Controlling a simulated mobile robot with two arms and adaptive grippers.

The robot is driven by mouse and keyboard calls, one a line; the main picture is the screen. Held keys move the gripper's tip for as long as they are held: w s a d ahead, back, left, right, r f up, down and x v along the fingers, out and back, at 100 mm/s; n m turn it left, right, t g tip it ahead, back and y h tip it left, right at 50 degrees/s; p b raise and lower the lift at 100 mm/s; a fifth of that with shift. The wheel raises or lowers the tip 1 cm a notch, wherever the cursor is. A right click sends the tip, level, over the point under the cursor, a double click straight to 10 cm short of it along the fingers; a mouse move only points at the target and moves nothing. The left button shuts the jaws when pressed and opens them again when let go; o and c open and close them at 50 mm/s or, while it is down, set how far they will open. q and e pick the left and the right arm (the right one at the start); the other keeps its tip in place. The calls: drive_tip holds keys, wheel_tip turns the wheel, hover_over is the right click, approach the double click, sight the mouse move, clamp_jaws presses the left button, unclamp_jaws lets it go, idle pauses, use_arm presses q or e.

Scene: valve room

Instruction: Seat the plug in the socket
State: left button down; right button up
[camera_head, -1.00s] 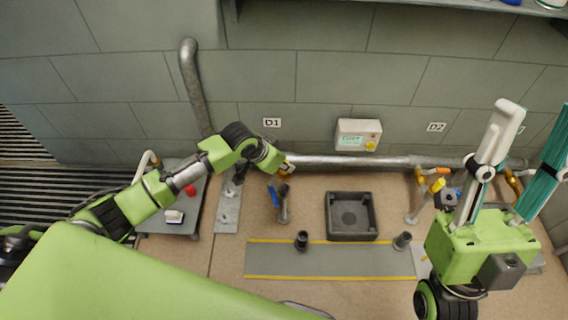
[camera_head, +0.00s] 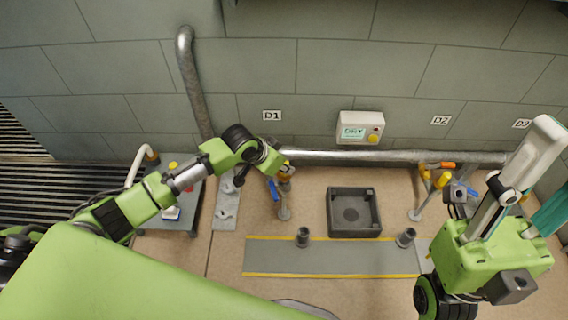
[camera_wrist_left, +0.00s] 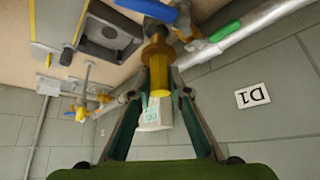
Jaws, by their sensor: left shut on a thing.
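My left gripper (camera_head: 272,163) is at the wall pipe's left end, below the D1 sign. In the left wrist view its fingers (camera_wrist_left: 158,88) are shut on a yellow cylindrical piece (camera_wrist_left: 158,72), which looks like the plug. The yellow piece meets a brass-coloured fitting (camera_wrist_left: 157,48) beside a blue handle (camera_wrist_left: 150,9). I cannot tell how deep it sits or whether that fitting is the socket. The head view shows the blue handle (camera_head: 273,190) just below the gripper. My right gripper (camera_head: 556,155) is at the far right, its fingers apart and nothing visible between them.
A grey pipe (camera_head: 350,157) runs along the wall under a control box (camera_head: 360,127) reading DRY. A square dark tray (camera_head: 331,212) and a grey strip (camera_head: 335,257) with two short dark posts lie on the floor. A valve stand (camera_head: 428,195) is near my right gripper.

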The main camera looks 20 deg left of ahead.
idle(0.6)
use_arm(q)
drive_tip(key=shift+p, duration=0.55)
drive_tip(key=shift+f, duration=0.1)
drive_tip(key=shift+p, duration=0.45)
drive_tip(key=shift+f, duration=0.1)
drive_tip(key=shift+f, duration=0.85)
idle(0.4)
drive_tip(key=shift+f, duration=0.15)
idle(0.4)
